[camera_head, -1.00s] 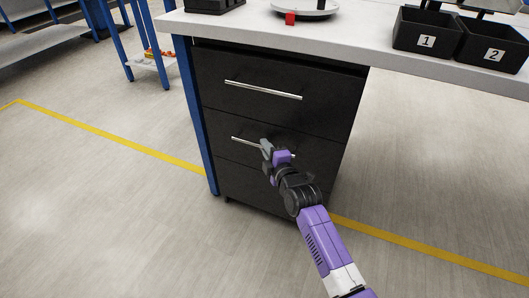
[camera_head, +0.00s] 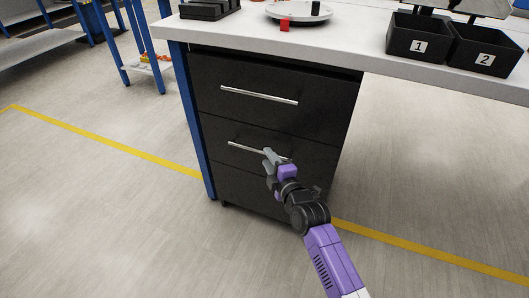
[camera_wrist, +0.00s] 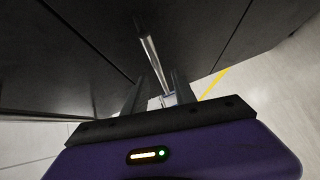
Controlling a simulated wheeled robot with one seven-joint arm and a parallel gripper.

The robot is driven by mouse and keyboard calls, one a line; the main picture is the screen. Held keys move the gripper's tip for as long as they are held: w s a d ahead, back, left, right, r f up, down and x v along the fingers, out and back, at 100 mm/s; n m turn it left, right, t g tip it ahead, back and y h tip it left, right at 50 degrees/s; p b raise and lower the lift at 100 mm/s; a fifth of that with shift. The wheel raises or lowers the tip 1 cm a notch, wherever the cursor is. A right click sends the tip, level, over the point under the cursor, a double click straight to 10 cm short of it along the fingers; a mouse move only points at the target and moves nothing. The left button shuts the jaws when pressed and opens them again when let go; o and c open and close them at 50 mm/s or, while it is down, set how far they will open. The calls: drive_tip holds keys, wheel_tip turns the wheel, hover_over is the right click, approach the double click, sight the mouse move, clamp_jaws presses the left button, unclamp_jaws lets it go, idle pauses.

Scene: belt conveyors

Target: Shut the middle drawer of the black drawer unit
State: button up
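The black drawer unit (camera_head: 240,193) stands under the white worktop, with three fronts stacked one above another. Its middle drawer (camera_head: 305,147) looks about flush with the fronts above and below; a small gap cannot be ruled out. A silver bar handle (camera_head: 243,146) runs across that front. My gripper (camera_head: 269,157) is at the right half of this handle and covers part of it. In the wrist view my gripper (camera_wrist: 158,82) has its two fingers apart, with the bar handle (camera_wrist: 153,55) running between them. Contact with the handle cannot be told.
A blue table leg (camera_head: 190,120) stands left of the unit. Floor to the left and right is open.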

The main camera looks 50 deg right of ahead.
drive_tip(key=shift+v, duration=1.4)
wheel_tip(320, 180, up, 5)
drive_tip(key=s+a+m+t, duration=0.1)
drive_tip(key=s+m, duration=0.2)
drive_tip(key=m, duration=0.4)
drive_tip(key=s+a+r+m+g+y, duration=0.15)
drive_tip(key=s+a+y, duration=0.25)
drive_tip(key=s+a, duration=0.95)
drive_tip(key=s+a+r+m+t+y, duration=0.1)
drive_tip(key=s+a+m+y, duration=0.2)
drive_tip(key=s+a, duration=1.05)
drive_tip(key=s+d+r+p, duration=0.1)
drive_tip(key=r+p, duration=1.2)
drive_tip(key=s+d+r+p, duration=0.2)
drive_tip(key=r+p, duration=1.1)
drive_tip(key=shift+d, duration=0.3)
